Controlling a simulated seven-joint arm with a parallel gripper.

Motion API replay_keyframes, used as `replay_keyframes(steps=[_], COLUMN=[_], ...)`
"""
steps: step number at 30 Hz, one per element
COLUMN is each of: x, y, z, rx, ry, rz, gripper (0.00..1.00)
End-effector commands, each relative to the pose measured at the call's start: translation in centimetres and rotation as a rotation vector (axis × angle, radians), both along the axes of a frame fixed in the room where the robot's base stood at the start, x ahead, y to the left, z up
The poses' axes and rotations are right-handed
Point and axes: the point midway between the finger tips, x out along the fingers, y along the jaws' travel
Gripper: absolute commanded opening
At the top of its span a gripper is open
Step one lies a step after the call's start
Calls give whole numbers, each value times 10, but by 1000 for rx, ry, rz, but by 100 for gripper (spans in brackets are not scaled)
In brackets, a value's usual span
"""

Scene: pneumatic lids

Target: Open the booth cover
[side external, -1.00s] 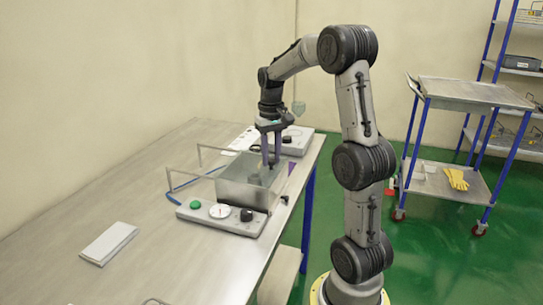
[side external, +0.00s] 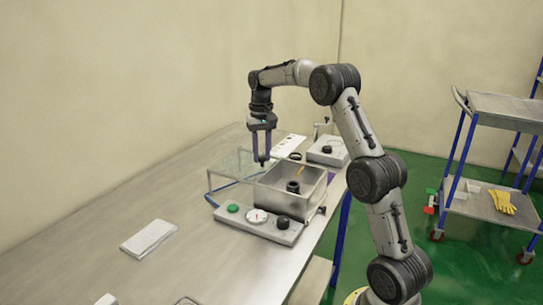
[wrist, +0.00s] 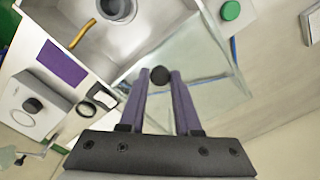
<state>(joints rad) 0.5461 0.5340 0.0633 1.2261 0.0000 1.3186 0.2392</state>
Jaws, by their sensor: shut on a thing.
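The booth is an open-topped metal box (side external: 290,205), with a dark round fitting (side external: 293,187) and a yellow strip inside. Its clear cover (side external: 228,172) stands out to the left of the box, over the table. My gripper (side external: 262,160) is at the cover's far part, left of the box opening. In the wrist view, the purple fingers of my gripper (wrist: 160,82) are closed on a dark round knob (wrist: 160,73) at the clear cover (wrist: 215,85). The box interior (wrist: 150,40) is uncovered there.
A control panel (side external: 247,224) with a green button, gauge and black knob lies at the box's front. A grey unit (side external: 328,150) stands behind. The table's left side is mostly clear.

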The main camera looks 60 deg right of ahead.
Motion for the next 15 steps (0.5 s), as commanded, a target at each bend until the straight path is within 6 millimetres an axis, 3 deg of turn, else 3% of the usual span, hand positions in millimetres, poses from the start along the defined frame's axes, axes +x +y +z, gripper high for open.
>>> replay_keyframes(steps=[11, 12, 15], x=[3, 3, 2], y=[0, 0, 0], z=[1, 1, 1], rx=[-1, -1, -1], ry=[-3, -3, -2], rz=[0, 0, 0], gripper=[0, 35, 53])
